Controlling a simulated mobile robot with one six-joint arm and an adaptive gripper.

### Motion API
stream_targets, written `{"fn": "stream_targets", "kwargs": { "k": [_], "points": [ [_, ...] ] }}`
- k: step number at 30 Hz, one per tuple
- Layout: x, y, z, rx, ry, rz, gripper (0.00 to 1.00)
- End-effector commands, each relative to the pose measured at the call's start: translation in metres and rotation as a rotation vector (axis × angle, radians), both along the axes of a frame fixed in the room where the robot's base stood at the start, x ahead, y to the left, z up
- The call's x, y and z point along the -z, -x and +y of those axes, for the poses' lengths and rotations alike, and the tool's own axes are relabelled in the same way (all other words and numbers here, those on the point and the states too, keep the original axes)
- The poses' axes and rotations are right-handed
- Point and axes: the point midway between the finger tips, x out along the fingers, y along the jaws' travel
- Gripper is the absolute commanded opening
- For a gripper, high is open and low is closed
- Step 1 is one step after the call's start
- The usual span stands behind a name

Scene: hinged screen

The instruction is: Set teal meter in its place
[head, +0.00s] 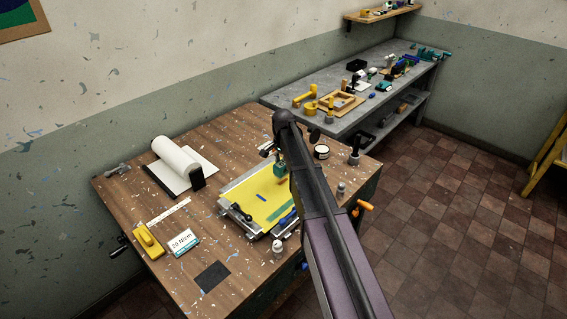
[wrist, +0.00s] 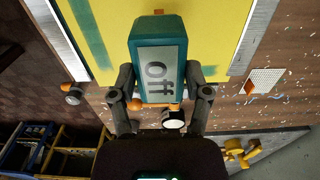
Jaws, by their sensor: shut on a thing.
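My gripper (wrist: 160,82) is shut on the teal meter (wrist: 159,52), with one finger on each side. The meter is a teal box with a grey display reading "off". In the head view the teal meter (head: 281,169) is at the far part of the hinged screen, partly hidden by my arm. The screen (head: 256,193) has yellow mesh in a light metal frame and lies on the wooden table. The wrist view shows yellow mesh (wrist: 225,25) behind the meter. I cannot tell whether the meter touches the mesh.
On the wooden table (head: 135,190) are a white roll (head: 175,158), a yellow-handled tool (head: 148,241), a "20 N/cm" card (head: 183,243) and a dark square (head: 212,277). A blue piece (head: 262,197) lies on the mesh. A cluttered grey bench (head: 345,123) stands behind.

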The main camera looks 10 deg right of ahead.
Motion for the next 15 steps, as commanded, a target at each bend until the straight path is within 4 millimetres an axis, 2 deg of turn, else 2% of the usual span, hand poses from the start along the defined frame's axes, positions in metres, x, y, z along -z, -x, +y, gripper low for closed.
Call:
{"fn": "stream_targets", "kwargs": {
  "k": [8, 15],
  "points": [
    [-0.001, 0.000, 0.000, 0.001, 0.000, 0.000, 0.15],
    [-0.018, 0.000, -0.001, 0.001, 0.000, 0.000, 0.15]
  ]
}}
